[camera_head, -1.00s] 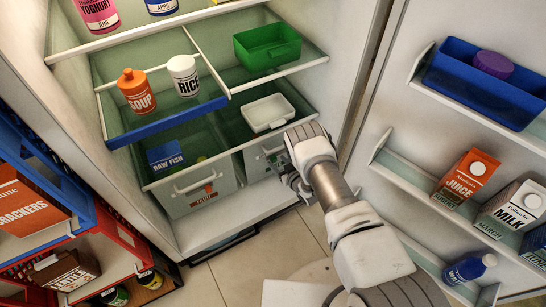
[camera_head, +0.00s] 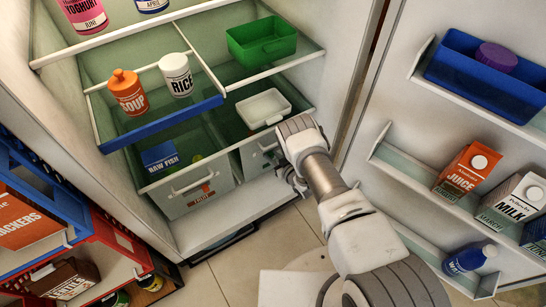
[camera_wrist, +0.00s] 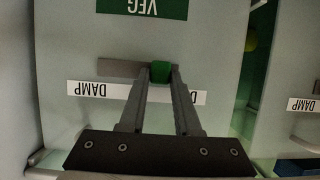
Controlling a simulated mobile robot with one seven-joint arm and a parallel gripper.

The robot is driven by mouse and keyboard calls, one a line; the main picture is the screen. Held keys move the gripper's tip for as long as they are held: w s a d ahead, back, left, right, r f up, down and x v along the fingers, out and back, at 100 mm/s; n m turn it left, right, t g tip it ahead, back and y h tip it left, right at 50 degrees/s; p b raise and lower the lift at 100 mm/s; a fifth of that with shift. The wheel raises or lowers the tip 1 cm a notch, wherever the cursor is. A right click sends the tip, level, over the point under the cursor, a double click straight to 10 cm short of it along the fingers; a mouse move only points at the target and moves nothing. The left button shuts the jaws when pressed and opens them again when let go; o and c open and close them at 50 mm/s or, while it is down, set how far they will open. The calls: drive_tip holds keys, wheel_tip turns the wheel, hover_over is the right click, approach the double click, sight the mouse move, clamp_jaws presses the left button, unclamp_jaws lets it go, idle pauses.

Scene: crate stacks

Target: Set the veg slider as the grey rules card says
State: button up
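The veg drawer (camera_wrist: 60,120) faces my wrist camera upside down, with its green VEG label (camera_wrist: 143,8). Its green slider knob (camera_wrist: 160,72) sits toward the right end of the visible grey track (camera_wrist: 118,68) in this view. My gripper (camera_wrist: 160,78) has a finger against each side of the knob, with no clear gap. A DAMP label (camera_wrist: 88,89) shows at the left below the track; the label at the right is mostly hidden behind a finger. In the head view, my gripper (camera_head: 287,173) is at the veg drawer front (camera_head: 257,153). The grey rules card is not seen.
A white tray (camera_head: 263,107) and green box (camera_head: 262,42) are above. The open door with its shelves (camera_head: 395,158) stands to the right.

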clamp_jaws()
idle(1.1)
